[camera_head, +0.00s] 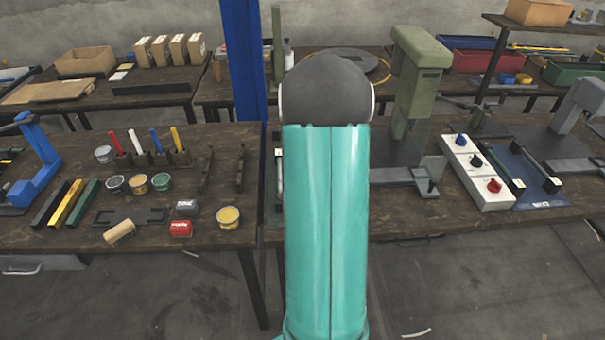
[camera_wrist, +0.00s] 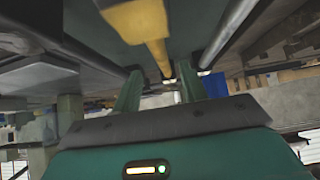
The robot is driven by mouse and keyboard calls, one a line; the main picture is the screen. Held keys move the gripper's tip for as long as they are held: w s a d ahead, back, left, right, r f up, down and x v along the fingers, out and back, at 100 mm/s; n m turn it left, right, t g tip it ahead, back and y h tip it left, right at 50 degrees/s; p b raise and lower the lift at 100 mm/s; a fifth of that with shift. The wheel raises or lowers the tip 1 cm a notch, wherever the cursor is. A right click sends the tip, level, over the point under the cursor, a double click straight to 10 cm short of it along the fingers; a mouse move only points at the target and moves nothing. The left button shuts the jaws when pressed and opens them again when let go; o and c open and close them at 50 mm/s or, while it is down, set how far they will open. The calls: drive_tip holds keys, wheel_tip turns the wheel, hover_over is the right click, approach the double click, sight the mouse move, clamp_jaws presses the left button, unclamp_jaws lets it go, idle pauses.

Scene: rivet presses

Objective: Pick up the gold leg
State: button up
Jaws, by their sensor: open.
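A gold-yellow leg-like piece (camera_wrist: 142,22) shows at the top middle of the wrist view, with a thick part and a thinner part running down toward the space between my fingers. My gripper (camera_wrist: 160,73) is open, its two green fingers apart on either side of the lower end of this piece. I cannot tell whether they touch it. In the head view my arm hides the gripper and whatever is before it. A yellow bar (camera_head: 67,204) also lies on the left bench between a black and a green bar.
The left bench (camera_head: 215,185) holds small pots, coloured markers and blocks. A green press (camera_head: 415,75) and a white control box (camera_head: 477,172) stand on the right bench. A blue post (camera_head: 242,60) rises between benches. Grey bars flank my fingers in the wrist view.

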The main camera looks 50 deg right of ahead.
drive_tip(key=x, duration=0.5)
drive_tip(key=shift+w+a, duration=0.1)
drive_tip(key=shift+w, duration=0.05)
drive_tip(key=shift+c, duration=0.4)
drive_tip(key=shift+r, duration=0.1)
clamp_jaws()
